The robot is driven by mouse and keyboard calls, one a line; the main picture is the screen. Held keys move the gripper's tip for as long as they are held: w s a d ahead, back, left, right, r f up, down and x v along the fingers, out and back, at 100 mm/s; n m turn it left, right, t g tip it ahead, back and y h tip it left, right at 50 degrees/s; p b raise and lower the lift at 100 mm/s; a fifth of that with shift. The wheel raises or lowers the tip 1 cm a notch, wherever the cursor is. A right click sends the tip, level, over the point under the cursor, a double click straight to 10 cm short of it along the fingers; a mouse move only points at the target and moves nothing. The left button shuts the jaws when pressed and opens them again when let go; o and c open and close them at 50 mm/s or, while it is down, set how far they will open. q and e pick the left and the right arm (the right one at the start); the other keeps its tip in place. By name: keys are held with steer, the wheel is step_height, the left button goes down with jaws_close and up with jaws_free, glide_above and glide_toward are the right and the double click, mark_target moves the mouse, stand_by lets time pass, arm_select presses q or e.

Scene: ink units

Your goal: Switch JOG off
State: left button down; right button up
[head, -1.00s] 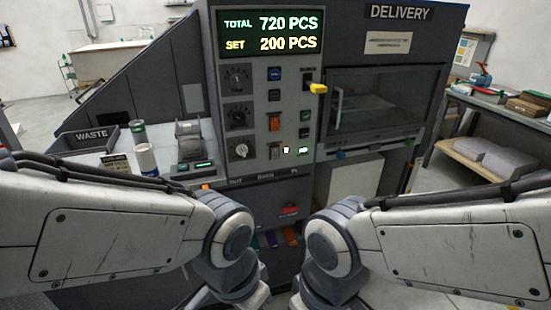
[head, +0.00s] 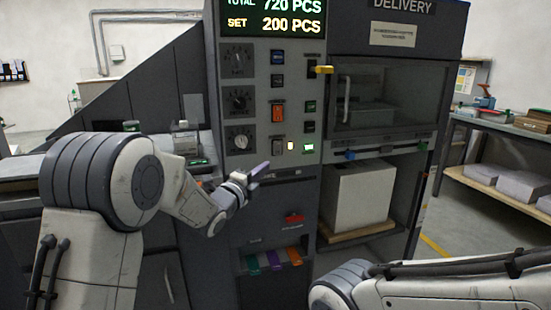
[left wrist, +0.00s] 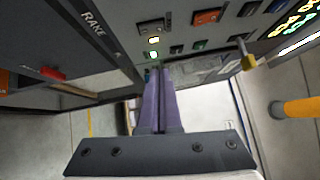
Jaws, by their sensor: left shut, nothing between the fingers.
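The control panel (head: 262,160) carries dials, buttons and rockers; their small labels are too small to read, so I cannot tell which is JOG. An orange rocker (head: 278,113) is above. My left gripper (head: 260,169) is shut and empty, just below the dark rocker, its purple fingers pointing toward the panel. In the left wrist view, its fingertips (left wrist: 157,72) are below the lit lamp (left wrist: 154,40). My right gripper is out of view.
A yellow-tipped handle (head: 322,70) sticks out at the panel's right edge. The delivery window (head: 383,100) is to its right, above a white block (head: 358,197) on a wooden board. Coloured tabs (head: 274,259) and a red part (head: 293,218) are low on the front.

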arm_select(q)
steer(key=p, duration=0.2)
glide_toward(281, 144)
steer(key=w+d, duration=0.3)
steer(key=shift+w+d+r, duration=0.15)
steer(key=shift+w+d, duration=0.05)
steer(key=shift+w, duration=0.05)
steer(key=shift+w+a, duration=0.25)
steer(key=shift+w, duration=0.65)
